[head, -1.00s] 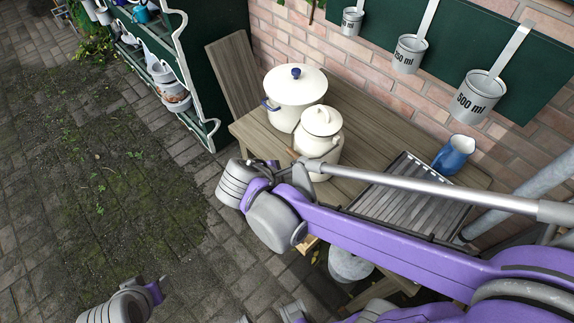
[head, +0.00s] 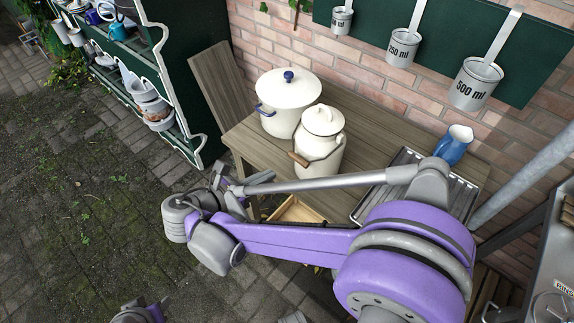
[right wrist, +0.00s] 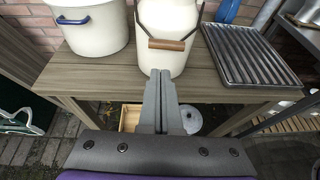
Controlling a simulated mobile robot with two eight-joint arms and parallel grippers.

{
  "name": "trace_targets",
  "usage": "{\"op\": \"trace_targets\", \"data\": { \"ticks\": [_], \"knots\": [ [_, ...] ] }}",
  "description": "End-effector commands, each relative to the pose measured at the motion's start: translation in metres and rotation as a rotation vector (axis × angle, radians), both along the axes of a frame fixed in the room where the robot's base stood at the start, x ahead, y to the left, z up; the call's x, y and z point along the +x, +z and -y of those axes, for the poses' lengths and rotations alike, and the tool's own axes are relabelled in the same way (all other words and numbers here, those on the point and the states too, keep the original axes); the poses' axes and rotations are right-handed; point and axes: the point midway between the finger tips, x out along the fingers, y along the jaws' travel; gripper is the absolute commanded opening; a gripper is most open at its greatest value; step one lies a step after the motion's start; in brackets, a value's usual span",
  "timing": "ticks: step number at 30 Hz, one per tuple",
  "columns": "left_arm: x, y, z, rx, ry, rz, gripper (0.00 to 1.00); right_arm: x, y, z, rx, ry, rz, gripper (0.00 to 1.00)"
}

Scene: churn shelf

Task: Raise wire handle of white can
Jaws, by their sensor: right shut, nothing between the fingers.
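The white can (head: 322,140) is a cream milk can with a lid. It stands upright on the wooden table, and its lower body shows in the right wrist view (right wrist: 165,22). Its wire handle hangs down against the front side, with a brown wooden grip (head: 298,159) that also shows in the right wrist view (right wrist: 167,45). My right gripper (head: 270,178) is shut and empty, in front of and below the can. In the right wrist view its fingertips (right wrist: 160,74) point at the can just below the wooden grip, apparently apart from the grip. My left gripper is not visible.
A white pot (head: 284,103) with blue handles stands left of the can. A ribbed metal tray (head: 372,203) and a blue jug (head: 455,145) are on the right of the table. A brick wall with hanging measuring cups (head: 475,85) is behind. A green shelf (head: 185,120) stands left.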

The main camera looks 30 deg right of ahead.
Motion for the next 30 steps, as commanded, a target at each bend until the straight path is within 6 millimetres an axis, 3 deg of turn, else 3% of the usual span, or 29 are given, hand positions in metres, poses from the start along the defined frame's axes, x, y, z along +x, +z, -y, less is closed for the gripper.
{"op": "trace_targets", "data": {
  "ticks": [18,30],
  "knots": [
    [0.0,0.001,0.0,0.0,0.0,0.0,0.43,0.027,-0.034,0.08,0.0,-0.004,0.001,0.0],
    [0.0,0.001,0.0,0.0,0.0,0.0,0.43,0.03,-0.037,0.087,0.001,0.0,0.001,0.0]
  ]
}}
